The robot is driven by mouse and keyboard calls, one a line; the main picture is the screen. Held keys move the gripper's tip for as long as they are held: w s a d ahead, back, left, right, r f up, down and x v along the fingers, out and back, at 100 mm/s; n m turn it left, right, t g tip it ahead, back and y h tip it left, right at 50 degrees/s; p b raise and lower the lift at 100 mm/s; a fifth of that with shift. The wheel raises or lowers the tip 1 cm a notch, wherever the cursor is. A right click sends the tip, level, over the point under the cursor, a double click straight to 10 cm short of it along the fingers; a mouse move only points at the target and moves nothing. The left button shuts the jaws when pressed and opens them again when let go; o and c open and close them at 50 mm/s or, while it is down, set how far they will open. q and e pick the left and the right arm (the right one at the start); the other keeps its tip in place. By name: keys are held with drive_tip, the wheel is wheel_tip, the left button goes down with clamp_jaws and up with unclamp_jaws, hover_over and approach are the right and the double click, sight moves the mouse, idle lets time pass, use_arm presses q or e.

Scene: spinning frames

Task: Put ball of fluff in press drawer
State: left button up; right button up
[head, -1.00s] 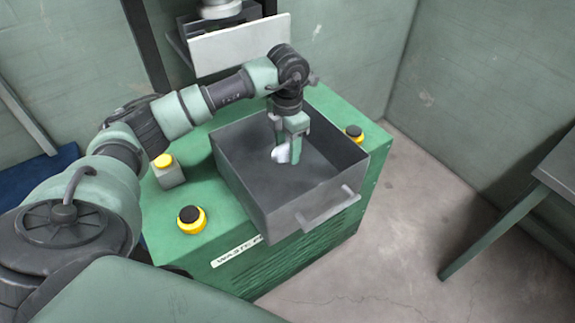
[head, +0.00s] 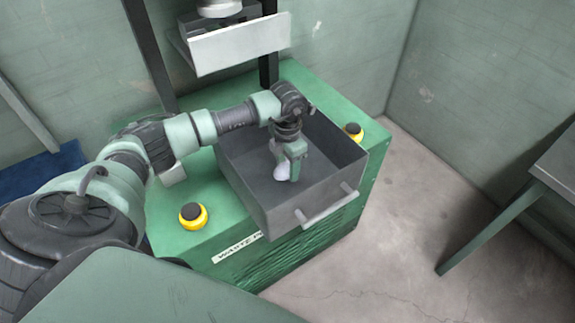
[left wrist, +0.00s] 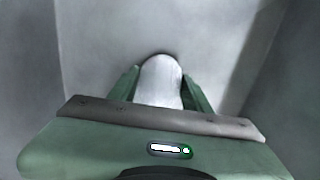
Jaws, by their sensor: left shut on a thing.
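The ball of fluff (head: 281,173) is a small white lump between the fingers of my left gripper (head: 287,174). In the left wrist view the ball of fluff (left wrist: 161,80) sits between the two green fingers of the left gripper (left wrist: 160,90), which are shut on it. The press drawer (head: 262,190) is a grey open box, pulled out of the green press. The gripper is inside the drawer, low over its floor. I cannot tell whether the ball touches the floor. My right gripper is not in view.
The green press (head: 225,225) has black-and-yellow buttons (head: 193,216) on top and another (head: 353,131) at the right. The drawer's handle (head: 329,206) faces front. A white plate (head: 238,46) hangs behind. A table (head: 545,165) stands at the right, with clear floor between.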

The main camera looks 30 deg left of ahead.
sight(288, 165)
use_arm(q)
drive_tip(key=o, duration=1.2)
drive_tip(key=shift+o, duration=0.6)
drive_tip(key=shift+r, duration=0.25)
drive_tip(key=shift+w+r, duration=0.1)
drive_tip(key=shift+r, duration=0.25)
wheel_tip(288, 165, up, 11)
drive_tip(key=b, duration=0.2)
drive_tip(key=shift+r, duration=0.1)
